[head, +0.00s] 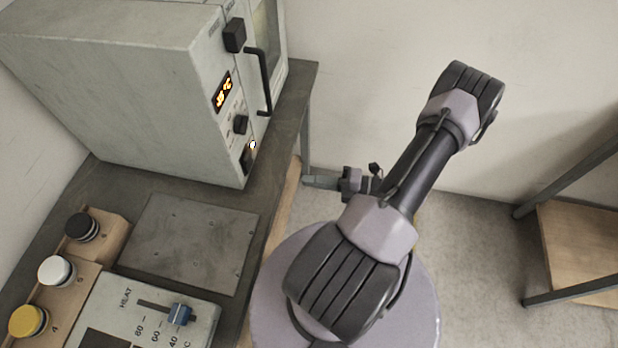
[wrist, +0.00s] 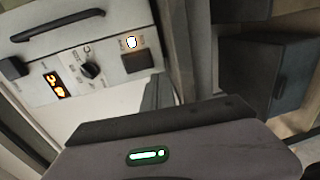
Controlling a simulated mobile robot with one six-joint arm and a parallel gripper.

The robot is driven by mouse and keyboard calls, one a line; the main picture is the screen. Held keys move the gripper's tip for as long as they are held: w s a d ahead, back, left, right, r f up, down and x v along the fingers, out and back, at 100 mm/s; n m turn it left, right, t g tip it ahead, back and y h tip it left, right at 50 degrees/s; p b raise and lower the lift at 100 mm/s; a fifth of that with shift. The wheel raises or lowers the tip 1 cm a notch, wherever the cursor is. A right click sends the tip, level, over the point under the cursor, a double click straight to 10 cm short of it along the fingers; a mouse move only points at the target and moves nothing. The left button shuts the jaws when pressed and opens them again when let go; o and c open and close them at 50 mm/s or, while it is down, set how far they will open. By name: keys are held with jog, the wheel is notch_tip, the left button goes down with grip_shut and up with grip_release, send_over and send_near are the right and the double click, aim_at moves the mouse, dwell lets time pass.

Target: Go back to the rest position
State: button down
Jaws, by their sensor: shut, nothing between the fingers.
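My gripper (head: 349,183) is small and partly behind the arm, low beside the bench's front edge, apart from the oven. It is shut with nothing in it. In the wrist view, my gripper's grey housing with a lit green bar fills the bottom, and its fingertips are hard to make out.
A grey oven (head: 120,85) with a lit orange display (head: 223,92) and black handle (head: 262,80) stands on the dark bench (head: 290,105). Floor (head: 480,240) is clear right, before a wooden-shelved rack (head: 580,245).

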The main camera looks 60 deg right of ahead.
jog(key=w+a+r+n+g+y, duration=0.1)
jog(key=w+a+r+n+g, duration=0.3)
jog(key=a+r+n+g, duration=0.6)
jog(key=w+a+r+n+g, duration=0.4)
jog(key=r+n, duration=0.4)
jog(key=n, duration=0.7)
jog(key=s+a+r+n+t+h, duration=0.2)
jog(key=a+r+n, duration=0.4)
jog(key=n, duration=0.4)
jog(key=s+a+r+n+t+h+b, duration=0.1)
jog(key=s+a+r+n+t+h, duration=0.1)
jog(key=a+r+n, duration=0.4)
jog(key=s+a+n+h, duration=0.1)
jog(key=s+n, duration=0.1)
jog(key=n, duration=0.2)
jog(key=shift+a+r+t, duration=0.3)
jog(key=shift+a, duration=0.05)
